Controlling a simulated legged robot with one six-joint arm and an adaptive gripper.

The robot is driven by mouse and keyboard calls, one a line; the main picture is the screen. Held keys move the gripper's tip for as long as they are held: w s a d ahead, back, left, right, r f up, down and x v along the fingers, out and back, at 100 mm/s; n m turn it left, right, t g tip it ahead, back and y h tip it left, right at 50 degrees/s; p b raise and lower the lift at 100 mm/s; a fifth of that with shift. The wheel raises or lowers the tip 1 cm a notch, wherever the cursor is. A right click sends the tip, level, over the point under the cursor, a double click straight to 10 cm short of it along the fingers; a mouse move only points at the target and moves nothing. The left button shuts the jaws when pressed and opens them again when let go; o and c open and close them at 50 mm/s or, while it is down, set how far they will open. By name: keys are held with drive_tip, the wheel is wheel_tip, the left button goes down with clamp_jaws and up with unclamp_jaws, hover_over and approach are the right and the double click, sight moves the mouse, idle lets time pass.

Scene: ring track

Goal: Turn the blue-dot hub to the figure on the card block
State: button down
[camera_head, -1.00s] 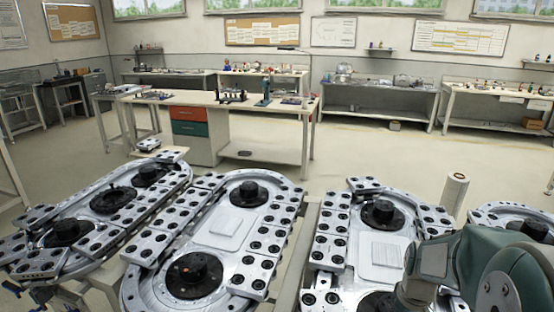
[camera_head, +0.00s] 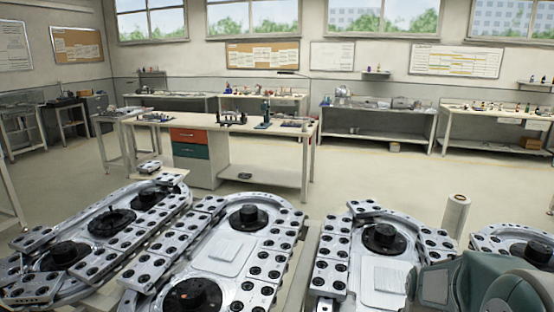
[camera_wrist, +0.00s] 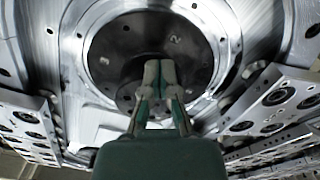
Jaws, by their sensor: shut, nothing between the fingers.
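In the wrist view my gripper (camera_wrist: 160,80) is shut and empty. Its tips lie in front of a black round hub (camera_wrist: 118,48) set in a bright metal ring. A pale figure that looks like a 2 shows on the hub's face. No blue dot can be made out there, and my fingers hide part of the hub. I cannot tell whether the tips touch it. In the head view, black hubs (camera_head: 249,216) sit on several oval tracks, including one at the front (camera_head: 192,296). I cannot pick out the blue-dot hub or the card block. My gripper is hidden there.
Pale square plates (camera_head: 223,246) lie inside the tracks. Linked grey blocks with black holes (camera_head: 333,250) run along the tracks. A pale cylinder (camera_head: 456,215) stands behind the right-hand tracks. A workbench (camera_head: 220,125) stands beyond, with open floor (camera_head: 370,170) to its right.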

drive_tip(key=shift+w+d, duration=0.1)
drive_tip(key=shift+d, duration=0.6)
drive_tip(key=shift+w+d, duration=0.25)
drive_tip(key=shift+d, duration=0.4)
idle(0.3)
drive_tip(key=shift+s+d, duration=0.1)
drive_tip(key=shift+s+d, duration=0.1)
drive_tip(key=shift+s, duration=0.1)
wheel_tip(320, 180, up, 6)
idle(0.6)
